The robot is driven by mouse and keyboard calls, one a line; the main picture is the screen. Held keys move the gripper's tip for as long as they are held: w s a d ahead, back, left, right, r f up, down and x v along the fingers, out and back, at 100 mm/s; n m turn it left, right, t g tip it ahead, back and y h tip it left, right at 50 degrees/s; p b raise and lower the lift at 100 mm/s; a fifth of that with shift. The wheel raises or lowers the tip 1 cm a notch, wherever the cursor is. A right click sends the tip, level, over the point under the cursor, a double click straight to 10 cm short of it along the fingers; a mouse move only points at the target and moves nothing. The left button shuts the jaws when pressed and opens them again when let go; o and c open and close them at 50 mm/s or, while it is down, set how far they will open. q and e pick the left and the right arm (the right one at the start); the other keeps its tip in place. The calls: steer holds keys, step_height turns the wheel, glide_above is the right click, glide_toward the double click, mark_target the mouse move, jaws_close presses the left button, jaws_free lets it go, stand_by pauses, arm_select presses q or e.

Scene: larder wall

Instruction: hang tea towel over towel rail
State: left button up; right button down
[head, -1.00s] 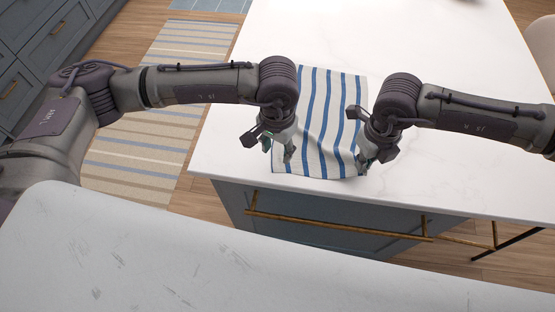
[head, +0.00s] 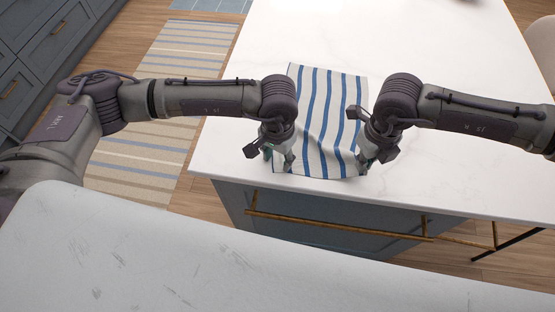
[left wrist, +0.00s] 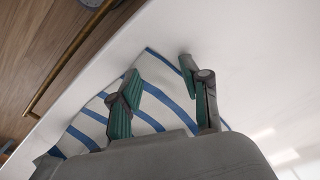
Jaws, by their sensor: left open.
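The tea towel (head: 322,115), white with blue stripes, lies spread on the white island top, its near end by the front edge. My left gripper (head: 279,159) is at the towel's near left corner. In the left wrist view its two fingers (left wrist: 159,69) stand apart with striped towel (left wrist: 158,97) showing between and beneath them. My right gripper (head: 372,154) is at the near right corner; its fingertips are partly hidden and I cannot tell whether they grip cloth. The brass towel rail (head: 340,226) runs along the island's blue front, below the towel, and is bare.
The white island top (head: 450,100) is clear to the right of and behind the towel. A striped rug (head: 150,130) lies on the left; blue drawers (head: 45,50) stand beyond.

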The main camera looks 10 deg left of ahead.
arm_select(q)
steer(key=shift+f, duration=0.1)
jaws_close()
stand_by(1.4)
steer(key=shift+r, duration=2.55)
